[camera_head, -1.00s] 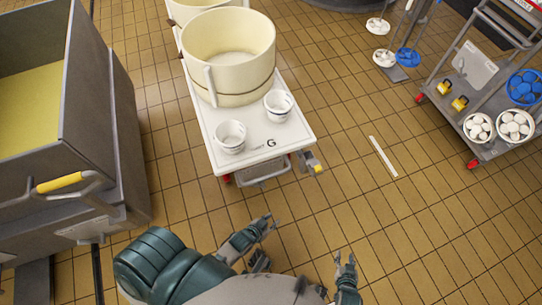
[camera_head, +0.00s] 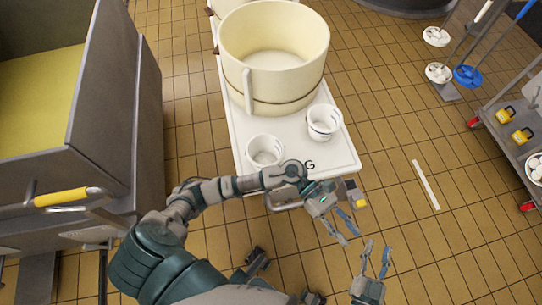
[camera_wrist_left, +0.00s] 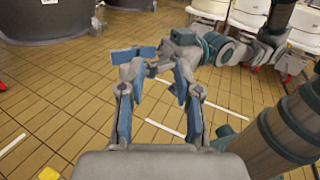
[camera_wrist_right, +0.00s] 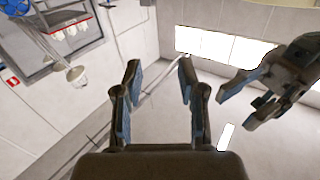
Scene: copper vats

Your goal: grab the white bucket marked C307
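Two white buckets stand upright on the white cart top (camera_head: 340,160) in the head view. One bucket (camera_head: 265,150) is at the near left, partly behind my left arm; the other bucket (camera_head: 322,122) is farther right. Neither mark is legible, so I cannot tell which is C307. My left gripper (camera_head: 347,230) is open and empty, off the cart's near right corner, apart from both buckets. Its open fingers show in the left wrist view (camera_wrist_left: 157,80). My right gripper (camera_head: 376,256) is open and empty below it; its spread fingers show in the right wrist view (camera_wrist_right: 160,80).
A large cream vat (camera_head: 274,50) stands behind the buckets on the cart. A grey bin with a yellow handle (camera_head: 62,190) stands at left. A shelf trolley (camera_head: 515,125) is at right. Tiled floor with a white strip (camera_head: 426,185) lies clear between cart and trolley.

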